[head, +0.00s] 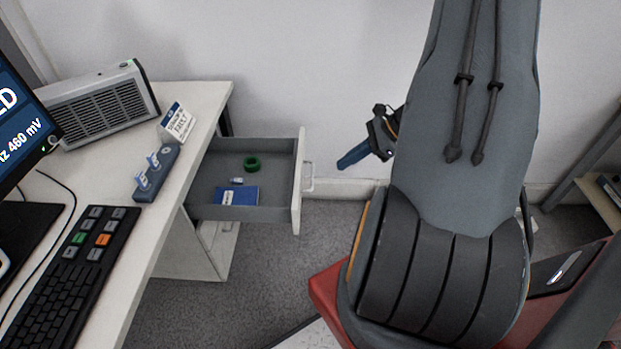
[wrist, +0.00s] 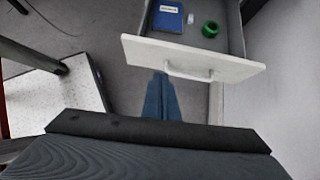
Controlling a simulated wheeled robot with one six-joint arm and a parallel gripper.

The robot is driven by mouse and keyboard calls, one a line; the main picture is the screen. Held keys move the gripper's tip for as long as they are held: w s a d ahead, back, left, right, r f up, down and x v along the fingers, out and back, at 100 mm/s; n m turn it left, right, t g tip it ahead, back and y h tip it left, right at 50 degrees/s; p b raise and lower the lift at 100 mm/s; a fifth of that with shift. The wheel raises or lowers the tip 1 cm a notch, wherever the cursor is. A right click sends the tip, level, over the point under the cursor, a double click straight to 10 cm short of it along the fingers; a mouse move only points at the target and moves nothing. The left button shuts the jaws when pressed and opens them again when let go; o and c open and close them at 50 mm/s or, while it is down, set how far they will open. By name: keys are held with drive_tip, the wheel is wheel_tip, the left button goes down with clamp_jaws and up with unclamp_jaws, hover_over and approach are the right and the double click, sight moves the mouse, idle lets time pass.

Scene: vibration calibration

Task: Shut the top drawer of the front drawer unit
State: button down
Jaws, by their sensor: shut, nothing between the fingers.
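The top drawer (head: 299,185) of the white drawer unit (head: 215,245) under the desk is pulled out to the right in the head view. It holds a blue booklet, a small pale item and a green ring. Its white front (wrist: 190,58) with a bar handle (wrist: 188,74) crosses the wrist view. My gripper (head: 340,165) is to the right of the drawer front, with a gap between them in the head view. Its blue fingers (wrist: 161,88) are together and empty, pointing toward the drawer front and handle. Whether they touch it in the wrist view is unclear.
The white desk (head: 190,107) above carries a keyboard (head: 75,262), a monitor (head: 22,115), a grey vented box (head: 103,105), a small sign card (head: 176,124) and a blue-grey holder (head: 157,173). The wall is behind. Carpet between drawer and my base is clear.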

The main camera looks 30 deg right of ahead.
drive_tip(key=w+a+r+p+x, duration=0.1)
drive_tip(key=x, duration=1.1)
drive_tip(key=shift+w+a+m, duration=0.2)
drive_tip(key=shift+w+m, duration=0.1)
drive_tip(key=shift+w, duration=0.1)
drive_tip(key=shift+r, duration=0.1)
